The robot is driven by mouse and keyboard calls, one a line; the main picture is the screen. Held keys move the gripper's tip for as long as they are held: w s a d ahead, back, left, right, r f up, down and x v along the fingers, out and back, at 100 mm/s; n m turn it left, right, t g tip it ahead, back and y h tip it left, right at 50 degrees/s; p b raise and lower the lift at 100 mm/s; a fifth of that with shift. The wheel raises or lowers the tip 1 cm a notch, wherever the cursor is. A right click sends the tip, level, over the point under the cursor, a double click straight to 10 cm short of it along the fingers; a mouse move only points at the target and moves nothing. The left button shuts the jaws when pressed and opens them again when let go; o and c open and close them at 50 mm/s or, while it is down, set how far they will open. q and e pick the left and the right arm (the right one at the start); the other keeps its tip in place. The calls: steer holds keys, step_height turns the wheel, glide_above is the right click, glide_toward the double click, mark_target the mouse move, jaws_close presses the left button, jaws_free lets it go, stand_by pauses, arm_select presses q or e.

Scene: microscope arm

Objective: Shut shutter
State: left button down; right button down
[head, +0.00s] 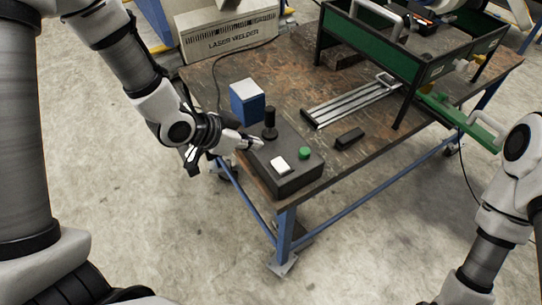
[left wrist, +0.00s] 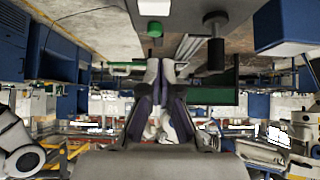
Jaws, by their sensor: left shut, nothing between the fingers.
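A dark control box (head: 290,181) sits at the near corner of the table. On its top are a white square button (head: 280,165), a round green button (head: 304,153) and a black joystick (head: 270,122). In the left wrist view the picture is inverted, with the white button (left wrist: 154,8), green button (left wrist: 155,29) and joystick (left wrist: 216,42) at the top. My left gripper (head: 257,143) is shut and empty, its tips at the left edge of the box beside the joystick. The fingertips (left wrist: 160,68) show in the left wrist view. I cannot identify a shutter by name. My right gripper is out of view.
A blue box with a white top (head: 247,102) stands behind the joystick. A small black block (head: 350,138) and metal rails (head: 350,100) lie on the worn table (head: 240,65). A green-walled frame (head: 375,45) stands at the back right.

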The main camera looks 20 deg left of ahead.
arm_select(q)
steer(key=p, duration=0.1)
glide_above(281, 160)
steer(key=s+a, duration=0.2)
steer(key=f, duration=0.5)
steer(key=shift+d+f, duration=0.25)
step_height(281, 160, down, 3)
steer(key=shift+s+a+r+p, duration=0.1)
steer(key=shift+r+p, duration=0.05)
steer(key=shift+p, duration=0.15)
steer(key=shift+f, duration=0.45)
